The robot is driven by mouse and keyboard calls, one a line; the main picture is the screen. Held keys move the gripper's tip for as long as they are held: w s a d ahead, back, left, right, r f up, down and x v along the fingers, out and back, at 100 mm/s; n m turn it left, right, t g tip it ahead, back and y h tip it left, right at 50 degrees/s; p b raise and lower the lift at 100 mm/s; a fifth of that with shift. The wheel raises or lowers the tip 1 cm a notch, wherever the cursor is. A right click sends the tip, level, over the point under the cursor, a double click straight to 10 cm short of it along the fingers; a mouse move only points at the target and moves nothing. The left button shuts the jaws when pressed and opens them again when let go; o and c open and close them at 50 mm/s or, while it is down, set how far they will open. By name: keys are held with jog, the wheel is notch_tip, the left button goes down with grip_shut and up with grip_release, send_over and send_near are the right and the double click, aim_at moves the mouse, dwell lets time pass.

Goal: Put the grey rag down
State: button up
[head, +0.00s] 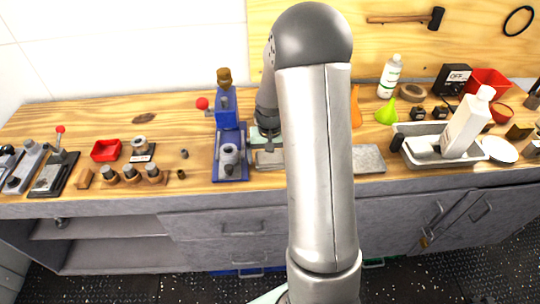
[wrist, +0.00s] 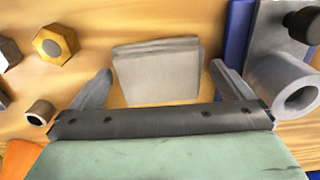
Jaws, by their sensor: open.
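The grey rag (wrist: 158,76) is a folded, layered pad lying on the wooden bench in the wrist view. My gripper (wrist: 161,71) is open, with one finger on each side of the rag and a visible gap to it on both sides. In the head view my gripper (head: 268,146) is low over the bench, just right of the blue press. A grey patch of the rag (head: 268,160) shows under it there, partly hidden by my arm.
The blue press (head: 229,165) stands close on the left; its grey cylinder (wrist: 290,86) is near one finger. A brass hex nut (wrist: 55,46) and a small ring (wrist: 40,112) lie on the other side. A grey slab (head: 368,158) and a metal tray (head: 424,145) are right of my arm.

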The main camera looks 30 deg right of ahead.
aim_at(270, 157)
notch_tip(270, 157, up, 12)
jog(key=b, duration=0.1)
jog(key=s+a+n, duration=0.2)
jog(key=s+a, duration=0.5)
jog(key=s, duration=0.4)
jog(key=s+a+r+n, duration=0.1)
jog(key=s+a+n, duration=0.1)
jog(key=s+a, duration=0.5)
jog(key=s, duration=0.4)
jog(key=shift+s+r+n+t, duration=0.3)
jog(key=shift+s+n, duration=0.05)
jog(key=shift+n, duration=0.05)
